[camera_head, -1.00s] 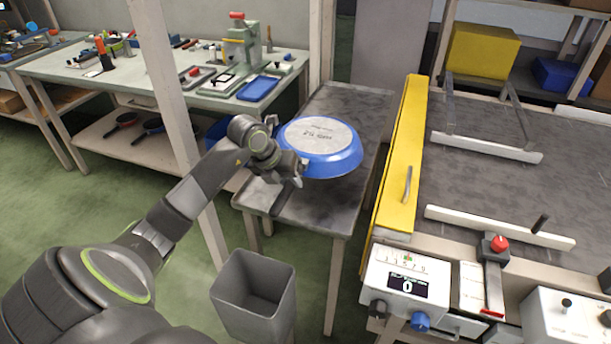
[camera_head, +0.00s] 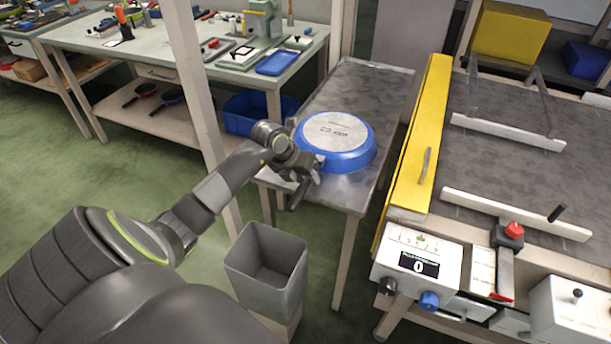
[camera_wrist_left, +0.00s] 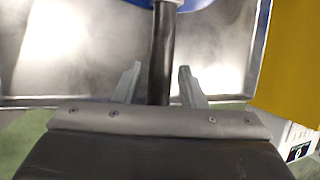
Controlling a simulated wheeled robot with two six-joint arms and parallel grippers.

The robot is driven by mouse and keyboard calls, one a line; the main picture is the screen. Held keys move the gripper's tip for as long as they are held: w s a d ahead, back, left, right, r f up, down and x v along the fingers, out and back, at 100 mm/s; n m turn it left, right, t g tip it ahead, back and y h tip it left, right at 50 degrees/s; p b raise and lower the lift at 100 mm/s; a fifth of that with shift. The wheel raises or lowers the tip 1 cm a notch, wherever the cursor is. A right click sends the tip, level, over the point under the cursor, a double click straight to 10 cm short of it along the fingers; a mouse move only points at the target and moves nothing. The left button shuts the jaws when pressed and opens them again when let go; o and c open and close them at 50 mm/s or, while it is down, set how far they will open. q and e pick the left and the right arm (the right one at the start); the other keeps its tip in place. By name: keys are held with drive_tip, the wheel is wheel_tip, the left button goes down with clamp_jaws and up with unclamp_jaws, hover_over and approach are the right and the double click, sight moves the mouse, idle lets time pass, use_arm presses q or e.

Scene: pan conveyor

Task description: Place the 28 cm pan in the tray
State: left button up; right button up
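The blue pan (camera_head: 352,160) lies bottom up, with its pale, printed base on top, on the grey metal tray-like stand (camera_head: 375,85) beside the yellow panel. It appears to rest on that surface. Its size marking is too small to read. My left gripper (camera_head: 303,172) is at the pan's near-left side, around the handle. In the left wrist view the black handle (camera_wrist_left: 164,50) runs between the two fingers (camera_wrist_left: 160,82), with a narrow gap on each side, so the gripper looks open. A blue bit of the pan shows at the top there. My right gripper is out of view.
A yellow panel (camera_head: 418,150) and the conveyor (camera_head: 455,170) stand right of the stand. A grey bin (camera_head: 265,265) is below in front. A pale post (camera_head: 190,80) rises at the left. A workbench (camera_head: 130,65) with tools and a blue tray (camera_head: 277,62) is behind.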

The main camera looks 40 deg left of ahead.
use_arm(q)
drive_tip(key=shift+o, duration=0.6)
drive_tip(key=shift+r, duration=0.1)
drive_tip(key=shift+r, duration=0.2)
drive_tip(key=v, duration=1.1)
drive_tip(key=shift+s+r, duration=0.2)
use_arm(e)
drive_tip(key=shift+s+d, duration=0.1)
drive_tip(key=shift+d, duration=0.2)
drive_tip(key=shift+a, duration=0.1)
